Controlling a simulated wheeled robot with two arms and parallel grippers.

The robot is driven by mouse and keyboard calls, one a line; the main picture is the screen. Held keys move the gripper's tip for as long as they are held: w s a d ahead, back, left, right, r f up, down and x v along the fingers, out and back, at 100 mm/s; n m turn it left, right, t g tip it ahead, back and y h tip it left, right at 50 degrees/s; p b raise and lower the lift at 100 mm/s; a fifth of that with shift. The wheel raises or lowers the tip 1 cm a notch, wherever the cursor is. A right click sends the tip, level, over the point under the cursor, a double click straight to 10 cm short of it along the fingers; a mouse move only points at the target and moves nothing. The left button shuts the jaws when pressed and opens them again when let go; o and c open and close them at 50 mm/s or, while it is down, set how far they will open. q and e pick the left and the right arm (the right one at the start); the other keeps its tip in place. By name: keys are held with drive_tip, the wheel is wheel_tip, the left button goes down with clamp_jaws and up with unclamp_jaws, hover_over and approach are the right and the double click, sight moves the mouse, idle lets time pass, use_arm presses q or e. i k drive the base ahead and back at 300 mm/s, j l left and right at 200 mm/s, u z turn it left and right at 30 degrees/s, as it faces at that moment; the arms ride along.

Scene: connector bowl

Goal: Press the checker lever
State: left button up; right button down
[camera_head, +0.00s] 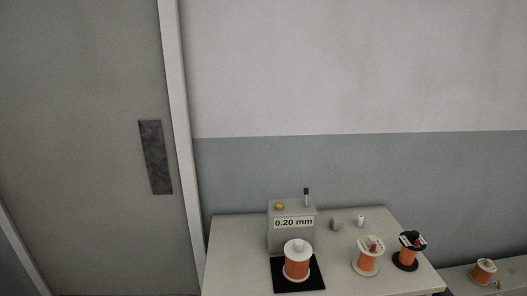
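The checker (292,239) is a grey box on the table, with a display that reads "0.20 mm". Its lever (306,197) stands upright on top at the right side and has a dark tip. A round yellow part (280,206) sits on top at the left side. In front of the box is a black pad (314,284). A spool with orange winding and white flanges (297,266) stands on the pad. Neither of my grippers is in view.
The light table (232,237) also holds a white-flanged orange spool (367,262), a black-flanged orange spool (408,257), a small grey piece (336,224) and a small white piece (361,221). Another spool (484,271) is on a surface at right. A grey door (85,100) is at left.

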sight(295, 221)
drive_tip(key=i+l+u, duration=0.1)
drive_tip(key=i+u, duration=0.15)
drive_tip(key=i, duration=0.3)
drive_tip(key=i+l+u, duration=0.25)
drive_tip(key=i, duration=0.25)
drive_tip(key=i+j, duration=0.05)
